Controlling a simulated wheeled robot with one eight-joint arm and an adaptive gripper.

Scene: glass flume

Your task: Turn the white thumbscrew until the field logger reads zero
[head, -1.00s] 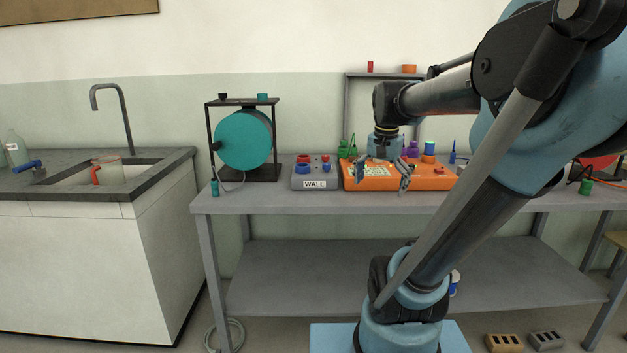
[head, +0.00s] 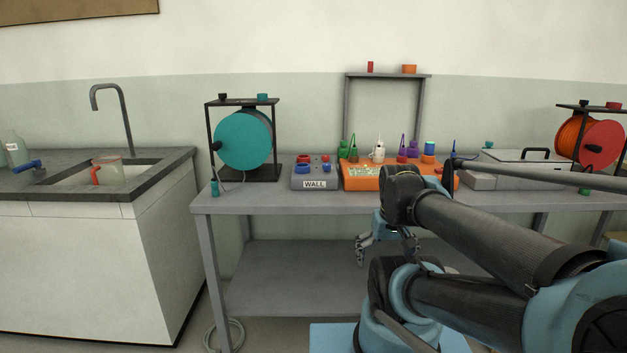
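An orange case (head: 352,183) lies on the grey bench, with a pale green panel (head: 362,170) on its top; it may be the field logger, and no reading is legible. A small white upright piece (head: 378,152) stands at the back of the case. I cannot tell whether it is the white thumbscrew. My gripper (head: 361,252) is below the bench top, in front of the lower shelf, apart from the case. Its fingers are small and seen nearly edge-on, so their opening is unclear. My arm covers the right end of the case's front.
A grey box marked WALL (head: 315,184) stands left of the case, and a teal reel (head: 243,140) farther left. Green (head: 348,151) and purple (head: 408,151) pieces stand along the case. A grey lidded box (head: 520,168) and an orange-red reel (head: 590,142) are at right.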

